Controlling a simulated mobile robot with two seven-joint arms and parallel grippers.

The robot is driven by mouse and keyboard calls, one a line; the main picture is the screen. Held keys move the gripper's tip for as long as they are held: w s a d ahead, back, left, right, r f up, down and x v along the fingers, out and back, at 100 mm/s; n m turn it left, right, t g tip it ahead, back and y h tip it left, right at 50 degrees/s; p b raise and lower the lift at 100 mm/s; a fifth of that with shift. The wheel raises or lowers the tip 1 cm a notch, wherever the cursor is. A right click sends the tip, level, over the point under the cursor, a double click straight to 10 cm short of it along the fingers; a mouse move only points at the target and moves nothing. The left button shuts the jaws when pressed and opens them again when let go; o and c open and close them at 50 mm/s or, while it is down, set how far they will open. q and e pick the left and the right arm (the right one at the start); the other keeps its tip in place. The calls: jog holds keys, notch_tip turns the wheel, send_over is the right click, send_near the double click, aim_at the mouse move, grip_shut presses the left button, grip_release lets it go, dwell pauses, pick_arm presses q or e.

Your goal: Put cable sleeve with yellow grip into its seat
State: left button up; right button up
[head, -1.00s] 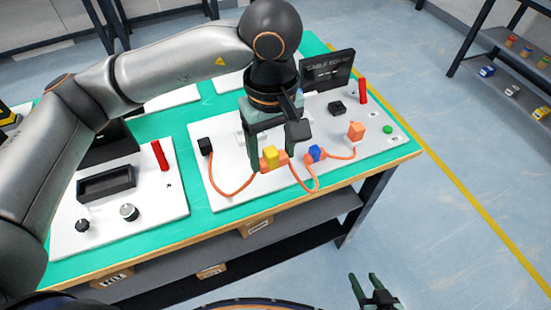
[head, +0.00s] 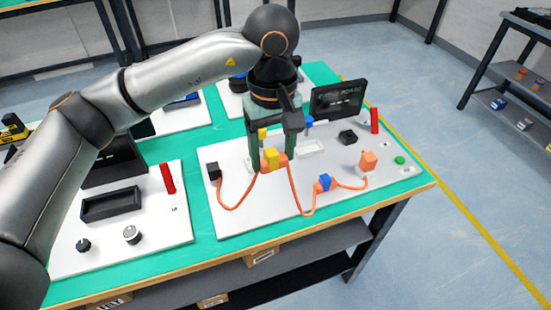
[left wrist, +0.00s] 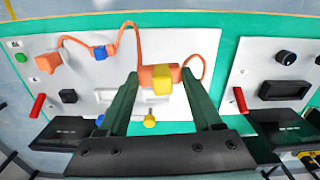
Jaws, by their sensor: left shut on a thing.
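My left gripper (head: 271,158) is shut on the orange cable sleeve (head: 284,160) by its yellow grip (head: 270,156). In the left wrist view the sleeve (left wrist: 147,75) and yellow grip (left wrist: 162,80) sit between the fingertips (left wrist: 160,76). The sleeve appears to be held above the white board. A yellow marker (head: 262,134) stands behind it, also in the left wrist view (left wrist: 150,121). A pale seat (head: 311,148) lies right of the gripper, near a blue marker (head: 308,122). The seat by the yellow marker is mostly hidden by gripper and sleeve. My right gripper is out of view.
The orange cable runs from a black block (head: 213,171) through the held sleeve and a blue-grip sleeve (head: 324,182) to an orange block (head: 368,161). A black screen (head: 338,97), black button block (head: 348,137) and red handle (head: 375,120) stand to the right.

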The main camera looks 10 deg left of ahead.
pick_arm(q)
jog(key=w+a+p, duration=0.1)
jog(key=w+a, duration=0.5)
jog(key=w, duration=0.5)
jog(key=shift+p, duration=0.3)
dwell(0.8)
jog(key=shift+a+f, duration=0.1)
jog(key=shift+f, duration=0.05)
jog(key=shift+f+b, duration=3)
jog(key=shift+f, duration=2.1)
jog(key=shift+f, duration=0.15)
jog(key=shift+f+b, duration=0.5)
jog(key=shift+f, duration=0.4)
jog(key=o, duration=1.4)
